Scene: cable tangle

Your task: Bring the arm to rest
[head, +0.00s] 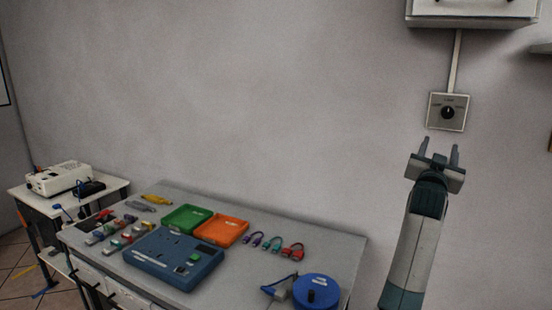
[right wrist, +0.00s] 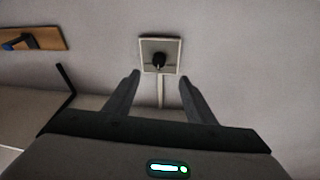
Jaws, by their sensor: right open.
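My right gripper (head: 438,152) is raised at the right of the head view, its two fingers apart and pointing up, with nothing between them. It is just below a wall switch plate (head: 448,111) with a black round knob (head: 448,112). In the right wrist view the open fingers (right wrist: 158,78) point toward the plate (right wrist: 147,62) and its knob (right wrist: 158,61). A gap between fingers and knob cannot be judged exactly, but no contact shows. My left gripper is not in view.
A grey table (head: 345,248) stands below to the left, holding a blue panel box (head: 150,264), a green tray (head: 166,222), an orange tray (head: 236,220), several short cables and a round blue thing (head: 318,290). A wall box (head: 470,20) hangs above the switch. Bare wall surrounds the gripper.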

